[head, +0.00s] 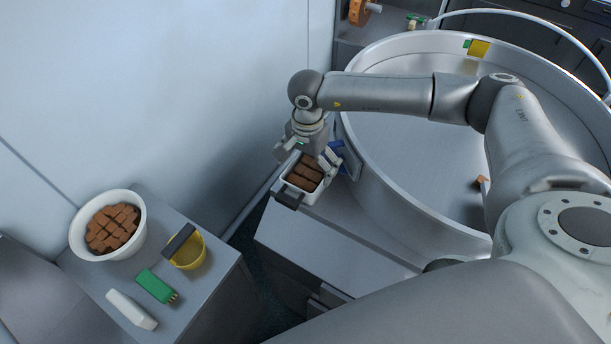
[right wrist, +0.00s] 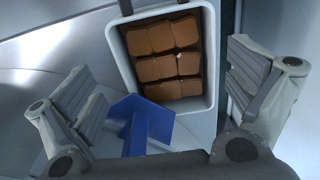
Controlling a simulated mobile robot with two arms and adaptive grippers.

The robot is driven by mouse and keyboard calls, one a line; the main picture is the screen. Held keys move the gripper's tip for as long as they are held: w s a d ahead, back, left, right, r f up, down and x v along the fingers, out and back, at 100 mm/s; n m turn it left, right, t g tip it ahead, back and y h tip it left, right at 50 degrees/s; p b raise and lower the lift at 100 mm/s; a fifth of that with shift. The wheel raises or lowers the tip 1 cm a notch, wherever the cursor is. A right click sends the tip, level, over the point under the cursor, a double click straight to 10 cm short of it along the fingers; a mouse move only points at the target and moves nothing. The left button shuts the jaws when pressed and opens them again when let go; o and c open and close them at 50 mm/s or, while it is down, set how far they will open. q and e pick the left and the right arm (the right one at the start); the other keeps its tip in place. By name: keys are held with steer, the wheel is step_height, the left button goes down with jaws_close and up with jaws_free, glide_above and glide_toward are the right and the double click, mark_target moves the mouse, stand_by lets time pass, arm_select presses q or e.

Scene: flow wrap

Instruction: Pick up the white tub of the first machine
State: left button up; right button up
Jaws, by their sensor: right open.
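A white rectangular tub (head: 312,195) holds rows of brown pieces (head: 305,173) and stands on a grey machine top beside the large round metal pan. My right gripper (head: 306,156) is over the tub, pointing down, with its fingers apart. In the right wrist view, the tub (right wrist: 186,105) lies between and ahead of the two open fingers, with a visible gap to each. The tub is upright, and a dark handle-like part shows at its near end in the head view. My left gripper is not in view.
A blue part (right wrist: 140,125) stands close beside the tub. The round metal pan (head: 400,200) is right of it.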

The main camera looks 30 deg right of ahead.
mark_target(305, 184)
steer(key=shift+w+d+f, duration=0.1)
steer(key=shift+f, duration=0.25)
step_height(305, 184, down, 5)
steer(key=p, duration=0.3)
steer(key=shift+w+r, duration=0.15)
steer(key=shift+r, duration=0.05)
steer(key=shift+w+f, duration=0.1)
steer(key=shift+f, duration=0.2)
steer(key=shift+c, duration=1.7)
steer(key=c, duration=0.7)
steer(key=shift+r, duration=0.1)
steer(key=shift+c, duration=0.7)
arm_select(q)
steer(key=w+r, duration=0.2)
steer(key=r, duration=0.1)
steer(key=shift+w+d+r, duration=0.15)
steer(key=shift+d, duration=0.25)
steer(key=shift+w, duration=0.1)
